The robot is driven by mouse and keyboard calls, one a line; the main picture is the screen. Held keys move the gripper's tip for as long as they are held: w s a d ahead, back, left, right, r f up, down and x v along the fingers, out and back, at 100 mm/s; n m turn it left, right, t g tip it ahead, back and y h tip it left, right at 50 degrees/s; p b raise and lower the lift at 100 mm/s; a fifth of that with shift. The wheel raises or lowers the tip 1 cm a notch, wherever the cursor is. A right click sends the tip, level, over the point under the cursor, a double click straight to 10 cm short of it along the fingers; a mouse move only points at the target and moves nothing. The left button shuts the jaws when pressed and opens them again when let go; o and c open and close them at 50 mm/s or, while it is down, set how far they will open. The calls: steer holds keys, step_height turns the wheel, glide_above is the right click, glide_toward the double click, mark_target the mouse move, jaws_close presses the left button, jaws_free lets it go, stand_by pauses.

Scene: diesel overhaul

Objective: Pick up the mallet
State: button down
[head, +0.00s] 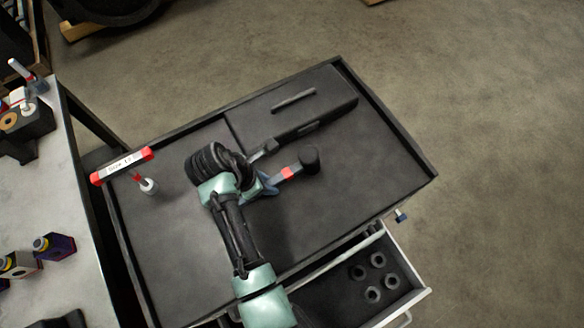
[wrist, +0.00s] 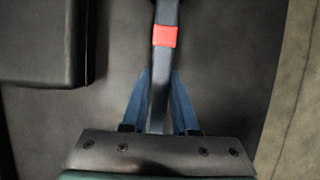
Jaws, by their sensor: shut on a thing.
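The mallet (head: 308,160) has a dark head and a grey handle with a red band; it is over the right part of the black cart top. In the wrist view its handle (wrist: 165,70) runs up the middle, with the red band above the fingertips, and its head is out of the frame. My gripper (head: 270,184) is shut on the handle. Its blue fingers (wrist: 160,90) press the handle from both sides in the wrist view. I cannot tell whether the mallet touches the cart top.
A black case (head: 292,104) lies on the cart top (head: 385,175) behind the mallet. A red-ended label bar (head: 122,166) and a small bottle-like item (head: 148,186) are at the left. An open drawer (head: 345,300) with several rings juts out in front. A workbench (head: 50,200) stands at the left.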

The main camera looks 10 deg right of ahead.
steer(key=shift+w+r, duration=0.1)
steer(key=shift+r, duration=0.1)
step_height(320, 180, up, 10)
steer(key=shift+f+b, duration=0.1)
steer(key=shift+b, duration=0.6)
steer(key=c, duration=1.3)
jaws_free()
jaws_close()
step_height(320, 180, up, 4)
steer(key=p, duration=0.5)
steer(key=shift+p, duration=0.35)
